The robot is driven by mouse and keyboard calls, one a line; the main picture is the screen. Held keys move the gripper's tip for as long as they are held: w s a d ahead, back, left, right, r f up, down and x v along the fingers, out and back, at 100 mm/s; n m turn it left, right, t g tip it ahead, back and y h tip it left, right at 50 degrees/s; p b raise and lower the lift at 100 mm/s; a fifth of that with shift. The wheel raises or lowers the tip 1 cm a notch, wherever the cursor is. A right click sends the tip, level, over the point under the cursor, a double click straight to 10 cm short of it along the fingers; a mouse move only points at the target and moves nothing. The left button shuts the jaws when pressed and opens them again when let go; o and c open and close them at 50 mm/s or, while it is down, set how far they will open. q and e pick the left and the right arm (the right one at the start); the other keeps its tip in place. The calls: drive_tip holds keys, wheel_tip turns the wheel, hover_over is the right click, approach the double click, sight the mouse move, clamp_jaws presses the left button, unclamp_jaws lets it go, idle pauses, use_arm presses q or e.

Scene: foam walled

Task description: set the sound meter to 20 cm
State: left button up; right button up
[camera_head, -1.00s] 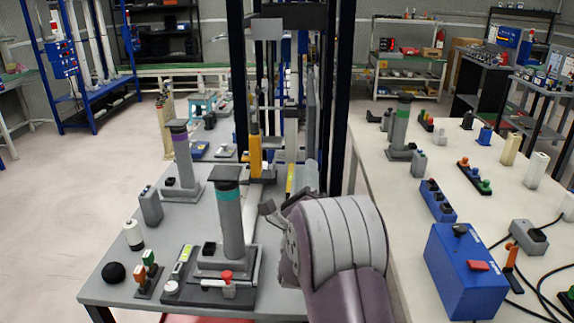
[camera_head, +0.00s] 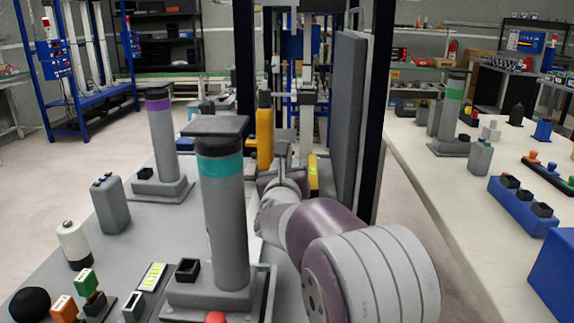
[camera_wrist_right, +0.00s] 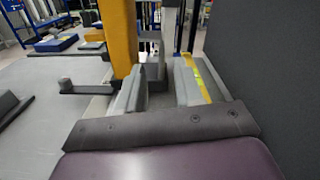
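A tall yellow body (camera_head: 264,136), possibly the sound meter, stands upright beyond the grey table. It also shows at the upper left of the right wrist view (camera_wrist_right: 123,35). A grey upright post is just right of it (camera_wrist_right: 158,55). A yellow strip with green marks (camera_head: 313,175) stands to the right; its figures are too small to read. My right gripper (camera_head: 283,158) is just in front of the yellow body, partly hidden by its own wrist. In the right wrist view its fingers (camera_wrist_right: 160,92) are apart, with nothing seen held between them. My left gripper is out of view.
A grey column with a teal band (camera_head: 222,225) and one with a purple band (camera_head: 163,135) stand left of my arm. A tall dark grey panel (camera_head: 347,120) rises close on the right. A white bench (camera_head: 430,185) with several devices lies further right.

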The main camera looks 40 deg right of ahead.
drive_tip(key=x, duration=0.7)
drive_tip(key=shift+s+d, duration=0.1)
drive_tip(key=shift+d, duration=0.05)
clamp_jaws()
